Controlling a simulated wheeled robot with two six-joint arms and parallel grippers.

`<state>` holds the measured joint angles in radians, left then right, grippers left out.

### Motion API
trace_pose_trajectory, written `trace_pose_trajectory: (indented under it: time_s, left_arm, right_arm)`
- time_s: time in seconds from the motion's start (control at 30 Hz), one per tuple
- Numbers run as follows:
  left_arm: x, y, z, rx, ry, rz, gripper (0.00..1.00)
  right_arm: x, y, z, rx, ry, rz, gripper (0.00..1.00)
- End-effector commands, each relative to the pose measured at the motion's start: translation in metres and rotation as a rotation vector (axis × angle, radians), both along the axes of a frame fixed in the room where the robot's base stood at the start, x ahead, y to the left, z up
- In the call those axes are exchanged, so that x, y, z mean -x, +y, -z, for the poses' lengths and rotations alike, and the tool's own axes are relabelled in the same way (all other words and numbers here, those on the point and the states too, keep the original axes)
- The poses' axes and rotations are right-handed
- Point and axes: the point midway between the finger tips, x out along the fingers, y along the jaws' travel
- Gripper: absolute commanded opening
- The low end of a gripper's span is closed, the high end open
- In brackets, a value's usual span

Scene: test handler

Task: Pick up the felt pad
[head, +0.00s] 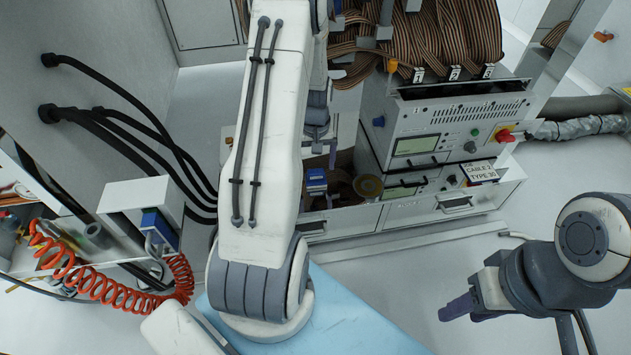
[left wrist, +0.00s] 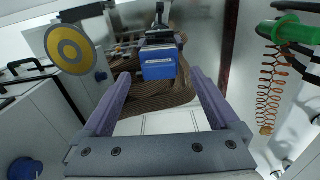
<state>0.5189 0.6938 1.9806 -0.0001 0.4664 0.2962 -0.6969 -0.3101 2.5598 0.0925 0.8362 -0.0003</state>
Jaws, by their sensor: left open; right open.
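I cannot pick out a felt pad for certain in either view. A blue block (head: 316,182) stands in the open drawer at the cabinet's front. In the left wrist view the blue block (left wrist: 158,64) shows between the fingers, beyond their tips, over brown ribbed material (left wrist: 150,98). My left gripper (left wrist: 162,78) is open with nothing between its purple fingers; in the head view it is mostly hidden by my arm, close to the drawer. My right gripper (head: 458,308) hangs at the lower right over the floor, away from the cabinet; its jaws are open.
A yellow-and-grey disc (left wrist: 70,49) is left of the fingers; it also shows in the head view (head: 368,186). Instrument boxes (head: 430,138) sit above the drawers, with ribbon cables (head: 420,40) behind. A red coiled hose (head: 110,288) hangs at left. Floor at lower right is clear.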

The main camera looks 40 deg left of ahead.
Motion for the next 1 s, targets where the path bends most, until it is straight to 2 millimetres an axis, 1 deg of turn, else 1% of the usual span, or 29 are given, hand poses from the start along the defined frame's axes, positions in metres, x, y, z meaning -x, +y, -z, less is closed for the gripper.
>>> trace_pose_trajectory:
  time_s: [0.03,0.2,0.3,0.5,0.53,0.57,0.6,0.67,0.7,0.73,0.77,1.0]
  left_arm:
    - [-0.001,0.000,0.014,0.001,0.001,0.000,0.95]
    - [-0.003,0.001,0.036,0.001,0.001,0.001,0.95]
    - [-0.003,0.001,0.040,0.001,0.001,0.001,0.95]
    - [-0.003,0.001,0.038,0.001,0.001,0.001,0.95]
    - [-0.003,0.001,0.038,0.001,0.001,0.001,0.87]
    - [-0.003,0.001,0.038,0.001,0.001,0.001,0.76]
    - [-0.003,0.001,0.038,0.001,0.001,0.001,0.61]
    - [-0.003,0.001,0.038,0.001,0.001,0.001,0.38]
    - [-0.003,0.001,0.038,0.001,0.001,0.001,0.22]
    - [-0.003,0.001,0.038,0.001,0.001,0.001,0.11]
    - [-0.003,0.001,0.038,0.001,0.001,0.001,0.04]
    - [-0.003,0.001,0.037,0.000,0.000,0.001,0.04]
  right_arm:
    - [0.000,0.000,0.013,0.000,0.000,0.000,0.45]
    - [0.000,0.000,0.032,0.000,0.000,0.000,0.45]
    - [0.000,0.000,0.035,0.000,0.000,0.000,0.45]
    - [0.000,0.000,0.033,0.000,0.000,0.000,0.45]
    - [0.000,0.000,0.033,0.000,0.000,0.000,0.45]
    - [0.000,0.000,0.033,0.000,0.000,0.000,0.45]
    - [0.000,0.000,0.033,0.000,0.000,0.000,0.45]
    - [0.000,0.000,0.033,0.000,0.000,0.000,0.45]
    - [0.000,0.000,0.033,0.000,0.000,0.000,0.45]
    - [0.000,0.000,0.033,0.000,0.000,0.000,0.45]
    - [0.000,0.000,0.033,0.000,0.000,0.000,0.45]
    - [0.000,0.000,0.032,0.000,0.000,0.000,0.45]
